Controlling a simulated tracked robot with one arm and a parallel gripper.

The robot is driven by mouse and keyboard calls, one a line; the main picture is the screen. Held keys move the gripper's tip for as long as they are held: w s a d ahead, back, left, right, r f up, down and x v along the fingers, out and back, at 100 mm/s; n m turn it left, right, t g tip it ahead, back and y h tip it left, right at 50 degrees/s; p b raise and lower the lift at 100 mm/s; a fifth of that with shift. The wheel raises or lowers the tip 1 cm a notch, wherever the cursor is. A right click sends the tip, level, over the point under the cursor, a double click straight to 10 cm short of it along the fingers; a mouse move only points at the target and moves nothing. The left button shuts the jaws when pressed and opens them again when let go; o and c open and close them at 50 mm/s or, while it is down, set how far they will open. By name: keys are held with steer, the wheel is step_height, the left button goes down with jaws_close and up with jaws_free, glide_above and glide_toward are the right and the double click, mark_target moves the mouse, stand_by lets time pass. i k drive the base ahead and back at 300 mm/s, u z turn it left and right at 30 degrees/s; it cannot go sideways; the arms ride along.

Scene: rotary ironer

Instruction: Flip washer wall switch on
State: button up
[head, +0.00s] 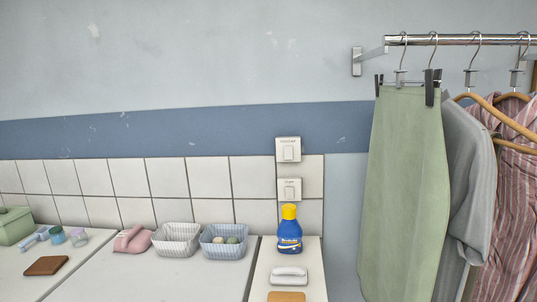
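Two white wall switches sit one above the other, right of the picture's middle. The upper switch (288,151) is at the top of the tiles, where they meet the blue band. The lower switch (289,189) is on the tiles below it. Each has a small label above a pale rocker. The labels are too small to read surely; the upper one looks like "washer". I cannot tell which way either rocker is set. My gripper is not in view.
A blue bottle with a yellow cap (289,230) stands just below the lower switch. Clothes (405,190) hang from a rail (460,40) at right. The wall above is clear.

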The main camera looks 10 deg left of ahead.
mark_target(288, 154)
steer(key=u, duration=0.25)
steer(key=i, duration=0.85)
